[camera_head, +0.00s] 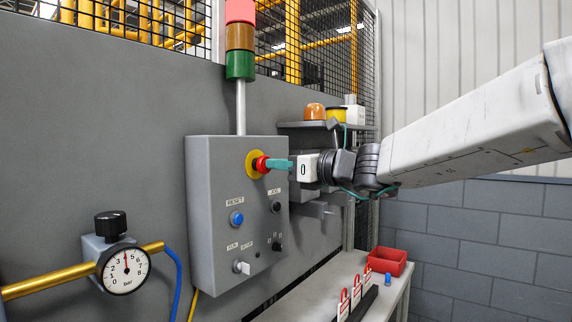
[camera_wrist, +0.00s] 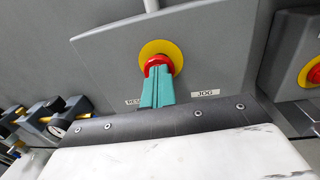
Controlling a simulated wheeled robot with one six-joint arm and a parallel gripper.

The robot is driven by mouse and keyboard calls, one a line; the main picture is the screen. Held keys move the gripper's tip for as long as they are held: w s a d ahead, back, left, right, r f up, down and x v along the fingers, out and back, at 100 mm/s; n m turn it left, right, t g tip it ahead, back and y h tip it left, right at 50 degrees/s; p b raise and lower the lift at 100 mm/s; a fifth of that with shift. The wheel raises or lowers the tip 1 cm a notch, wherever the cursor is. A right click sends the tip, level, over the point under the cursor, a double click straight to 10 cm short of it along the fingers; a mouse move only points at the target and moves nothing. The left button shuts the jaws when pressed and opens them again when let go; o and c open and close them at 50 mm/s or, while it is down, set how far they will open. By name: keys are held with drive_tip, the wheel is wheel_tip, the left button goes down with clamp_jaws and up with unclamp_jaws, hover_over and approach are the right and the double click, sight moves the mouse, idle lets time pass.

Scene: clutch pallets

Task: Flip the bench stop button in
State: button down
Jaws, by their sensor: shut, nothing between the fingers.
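The red stop button (camera_head: 261,164) sits on a yellow round plate (camera_head: 251,159) near the top of a grey control box (camera_head: 225,215). My gripper (camera_head: 269,164) comes in from the right, its teal fingers shut with nothing between them. The fingertips are at the face of the red button; contact is likely but cannot be told for sure. In the wrist view the teal fingers (camera_wrist: 158,88) overlap the lower part of the red button (camera_wrist: 158,65), and its yellow plate (camera_wrist: 156,52) shows around it.
Below the button are a blue reset button (camera_head: 236,218), a black jog knob (camera_head: 276,206) and switches. A pressure gauge (camera_head: 124,270) is at lower left. A shelf (camera_head: 300,125) stands behind my gripper. A bench with a red bin (camera_head: 388,262) is below. A second red button (camera_wrist: 314,73) shows in the wrist view.

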drive_tip(key=v, duration=1.4)
drive_tip(key=s+d+f+n+g+h, duration=0.2)
drive_tip(key=s+f+n+g+h, duration=0.45)
drive_tip(key=s+f+n, duration=0.8)
drive_tip(key=s+d+f+n+g+h, duration=0.2)
drive_tip(key=s+d+f+n+h, duration=0.6)
drive_tip(key=s+d+f+n, duration=0.2)
drive_tip(key=s+d+f, duration=0.2)
drive_tip(key=s+d, duration=0.1)
drive_tip(key=s, duration=0.1)
drive_tip(key=shift+h, duration=0.35)
